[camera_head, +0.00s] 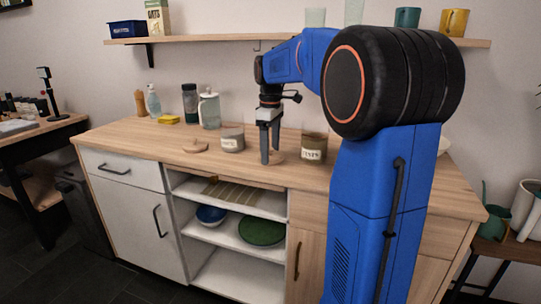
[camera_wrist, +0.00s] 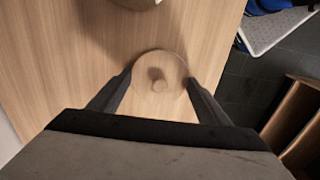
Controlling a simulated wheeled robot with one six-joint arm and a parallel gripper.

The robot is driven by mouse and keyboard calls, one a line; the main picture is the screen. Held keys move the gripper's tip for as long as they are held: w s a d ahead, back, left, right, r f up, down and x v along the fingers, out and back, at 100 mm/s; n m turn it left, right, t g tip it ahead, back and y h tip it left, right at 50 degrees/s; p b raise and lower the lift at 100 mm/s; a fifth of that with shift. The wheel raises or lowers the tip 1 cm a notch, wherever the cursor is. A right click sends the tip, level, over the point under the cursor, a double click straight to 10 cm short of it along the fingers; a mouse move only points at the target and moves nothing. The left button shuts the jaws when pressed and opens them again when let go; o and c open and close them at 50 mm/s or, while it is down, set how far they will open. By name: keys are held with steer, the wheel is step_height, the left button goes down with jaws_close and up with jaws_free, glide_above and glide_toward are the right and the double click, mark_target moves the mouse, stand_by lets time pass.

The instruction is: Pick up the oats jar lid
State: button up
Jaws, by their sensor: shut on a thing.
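A round, pale wooden lid with a small knob (camera_wrist: 160,62) lies between the fingers of my gripper (camera_wrist: 160,82) in the wrist view. My gripper (camera_head: 270,160) is shut on this lid's rim, pointing straight down at the counter. The lid (camera_head: 278,157) is at or very near the counter top; I cannot tell whether it touches. A second wooden lid (camera_head: 195,146) lies farther left. A grey labelled jar (camera_head: 232,139) and an olive labelled jar (camera_head: 313,147) stand without lids on either side of my gripper. Their labels are too small to read surely.
The wooden counter (camera_head: 150,141) has open shelves below. A glass jug (camera_head: 209,111), a dark jar (camera_head: 190,103) and a soap bottle (camera_head: 153,101) stand at the back left. A wall shelf (camera_head: 220,39) runs above. Counter space left of the second lid is clear.

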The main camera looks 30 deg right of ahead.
steer(key=r, duration=1)
steer(key=shift+d, duration=0.2)
steer(key=s+d+r, duration=0.8)
steer(key=d+r, duration=0.2)
steer(key=d, duration=0.2)
step_height(320, 180, down, 6)
steer(key=shift+w+f+m, duration=0.2)
steer(key=shift+f+m, duration=0.05)
steer(key=shift+m, duration=0.15)
steer(key=shift+a+f, duration=0.1)
steer(key=shift+f, duration=0.05)
stand_by(1.6)
steer(key=o, duration=1.3)
step_height(320, 180, up, 7)
stand_by(0.8)
